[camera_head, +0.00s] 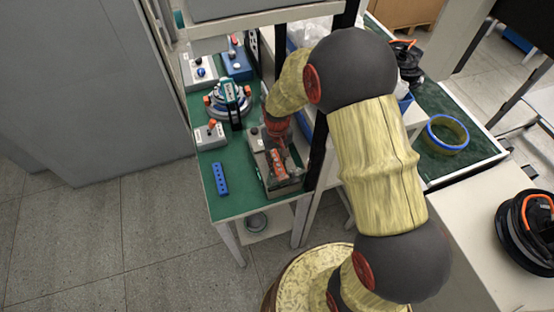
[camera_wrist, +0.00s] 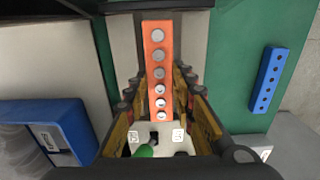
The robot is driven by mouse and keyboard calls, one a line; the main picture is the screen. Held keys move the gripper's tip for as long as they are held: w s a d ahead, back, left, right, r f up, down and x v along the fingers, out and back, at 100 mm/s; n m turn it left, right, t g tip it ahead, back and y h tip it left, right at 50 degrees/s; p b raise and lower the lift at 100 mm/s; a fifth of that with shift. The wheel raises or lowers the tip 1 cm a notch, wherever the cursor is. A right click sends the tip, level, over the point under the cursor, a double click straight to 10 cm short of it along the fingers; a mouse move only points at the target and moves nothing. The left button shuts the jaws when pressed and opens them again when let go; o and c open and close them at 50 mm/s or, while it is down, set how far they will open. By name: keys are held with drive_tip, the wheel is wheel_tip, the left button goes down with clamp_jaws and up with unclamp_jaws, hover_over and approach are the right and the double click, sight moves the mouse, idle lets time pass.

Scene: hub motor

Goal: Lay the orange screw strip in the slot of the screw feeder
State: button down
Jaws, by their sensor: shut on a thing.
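The orange screw strip (camera_wrist: 158,70), with a row of screw heads, is between the fingers of my gripper (camera_wrist: 158,95) in the wrist view. My gripper is shut on it. The strip's far end points to the top of the picture, over a light grey box (camera_wrist: 187,35) that looks like the screw feeder. In the head view my gripper (camera_head: 277,150) reaches down over the feeder (camera_head: 284,188) at the table's near right, and a bit of orange shows there. I cannot tell whether the strip touches the slot floor.
A blue strip with holes (camera_head: 220,179) lies on the green table (camera_head: 236,204) left of the feeder; it also shows in the wrist view (camera_wrist: 267,80). Button boxes (camera_head: 209,135) and a round blue fixture (camera_head: 228,100) stand farther back. A dark post stands close right of the feeder.

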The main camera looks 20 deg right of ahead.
drive_tip(key=shift+f, duration=0.35)
drive_tip(key=c, duration=1.5)
unclamp_jaws()
wheel_tip(320, 180, up, 13)
drive_tip(key=p, duration=0.1)
wheel_tip(320, 180, up, 15)
drive_tip(key=t, duration=0.3)
hover_over(277, 162)
drive_tip(key=s, duration=0.8)
drive_tip(key=s+r+t, duration=0.1)
drive_tip(key=s+r, duration=0.2)
drive_tip(key=s, duration=0.4)
drive_tip(key=s+r+t, duration=0.1)
drive_tip(key=s+r, duration=0.3)
drive_tip(key=s, duration=0.3)
drive_tip(key=shift+t, duration=0.3)
drive_tip(key=shift+f, duration=0.1)
